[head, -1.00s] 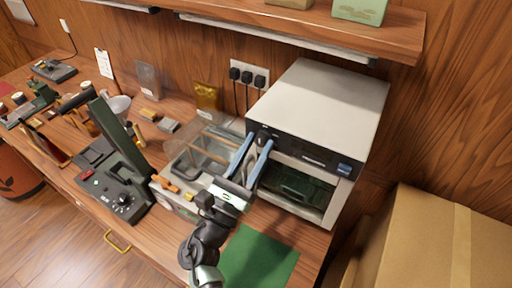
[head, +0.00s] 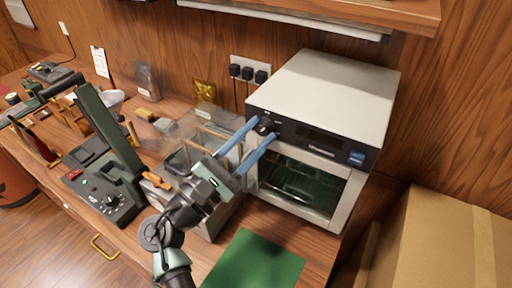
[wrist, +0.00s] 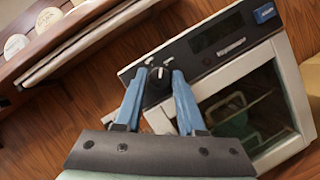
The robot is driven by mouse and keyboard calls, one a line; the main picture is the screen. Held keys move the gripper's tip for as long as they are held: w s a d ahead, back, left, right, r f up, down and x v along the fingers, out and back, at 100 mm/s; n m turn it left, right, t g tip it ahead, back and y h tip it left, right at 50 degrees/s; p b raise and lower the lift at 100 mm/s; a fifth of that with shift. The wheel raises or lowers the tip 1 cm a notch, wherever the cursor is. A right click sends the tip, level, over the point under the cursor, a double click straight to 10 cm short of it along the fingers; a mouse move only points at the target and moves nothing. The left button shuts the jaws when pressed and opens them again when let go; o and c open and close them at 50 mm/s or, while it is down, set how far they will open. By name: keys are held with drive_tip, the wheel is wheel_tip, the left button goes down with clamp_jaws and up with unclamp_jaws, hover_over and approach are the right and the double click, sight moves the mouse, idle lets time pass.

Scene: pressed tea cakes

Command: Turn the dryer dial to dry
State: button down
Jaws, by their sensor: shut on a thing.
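The dryer (head: 335,88) is a white box with a black control panel and a glass door. It stands at the back right of the counter. Its dark dial (head: 264,127) is at the left end of the panel. In the wrist view the dial (wrist: 158,74) shows a pale pointer mark directed roughly upward. My gripper (head: 262,130) reaches it from the front left, with its two blue fingers shut on the dial, one on each side. The dial's printed labels are too small to read.
A green mat (head: 255,262) lies on the counter in front of the dryer. A clear-lidded box (head: 205,215) stands close under my arm. A shelf (head: 410,12) overhangs the back, and a cardboard box (head: 450,245) stands at right.

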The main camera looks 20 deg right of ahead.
drive_tip(key=m+g+b, duration=0.2)
drive_tip(key=m, duration=0.2)
drive_tip(key=shift+w+a+f+m, duration=0.1)
drive_tip(key=shift+m, duration=0.3)
drive_tip(key=m+b, duration=0.1)
drive_tip(key=m, duration=0.1)
drive_tip(key=m+g+y+b, duration=0.1)
drive_tip(key=m, duration=0.2)
drive_tip(key=shift+r+g+y, duration=0.2)
drive_tip(key=shift+g+y, duration=0.1)
drive_tip(key=m, duration=0.2)
drive_tip(key=m+y+b, duration=0.1)
drive_tip(key=m, duration=0.1)
drive_tip(key=shift+r+y, duration=0.15)
drive_tip(key=shift+y, duration=0.15)
drive_tip(key=shift+r+m+y+b, duration=0.1)
drive_tip(key=shift+m+y+b, duration=0.55)
drive_tip(key=shift+m, duration=0.95)
drive_tip(key=c, duration=0.5)
unclamp_jaws()
